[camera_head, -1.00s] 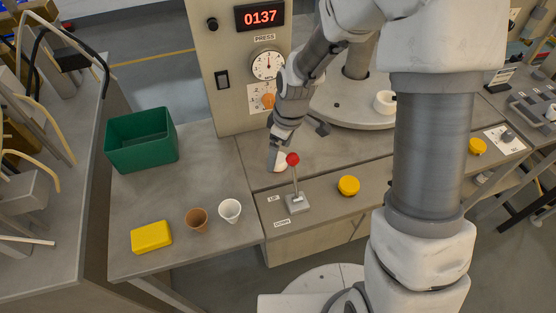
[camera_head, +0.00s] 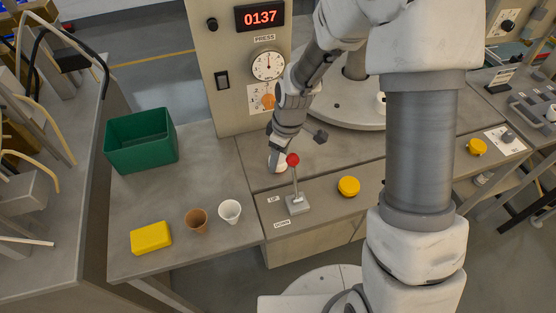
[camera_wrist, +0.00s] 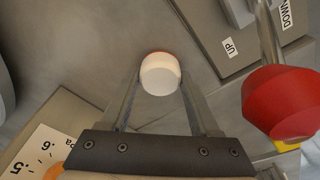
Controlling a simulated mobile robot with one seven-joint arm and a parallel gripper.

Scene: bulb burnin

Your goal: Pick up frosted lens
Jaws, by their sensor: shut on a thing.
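The frosted lens (camera_wrist: 160,75) is a small rounded white piece, seen in the wrist view between the two fingertips of my gripper (camera_wrist: 160,88). My gripper is shut on it, with one finger against each side. In the head view my gripper (camera_head: 274,161) points down beside the press, and the white lens (camera_head: 282,166) shows partly at its tip. A thin reddish edge shows at the lens's far side in the wrist view. I cannot tell for certain how high the lens is above the grey surface.
A lever with a red knob (camera_head: 293,159) stands close to the right of my gripper. The press panel (camera_head: 230,100) is behind. A green bin (camera_head: 140,140), brown cup (camera_head: 196,220), white cup (camera_head: 230,211) and yellow block (camera_head: 151,237) are on the left bench. A yellow button (camera_head: 348,186) lies right.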

